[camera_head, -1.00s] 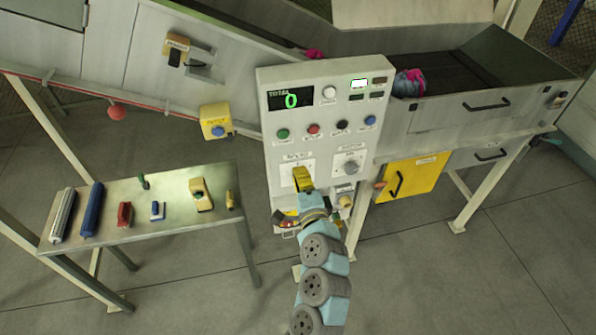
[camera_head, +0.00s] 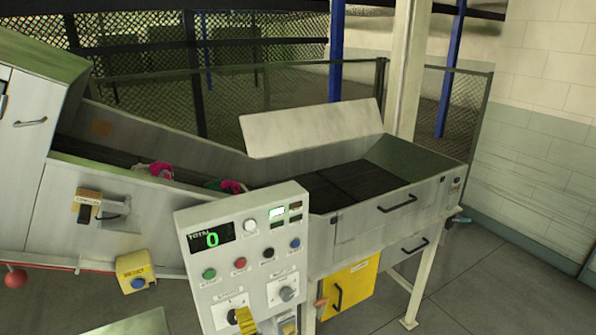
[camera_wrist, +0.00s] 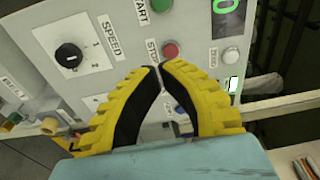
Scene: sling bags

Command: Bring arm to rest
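My gripper (camera_head: 243,320) shows at the bottom edge of the head view, in front of the lower part of the white control panel (camera_head: 190,260). Most of my arm is out of frame. In the wrist view my gripper (camera_wrist: 161,67) has yellow, black-padded fingers that meet at their tips, with nothing between them. The panel fills the wrist view behind the fingers, with a red button (camera_wrist: 170,51) just beyond the tips and a speed knob (camera_wrist: 69,54) to the left. I cannot tell whether the fingers touch the panel.
The panel display (camera_head: 211,238) reads 0. A yellow box with a blue button (camera_head: 136,272) stands left. Open floor (camera_head: 470,280) lies right.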

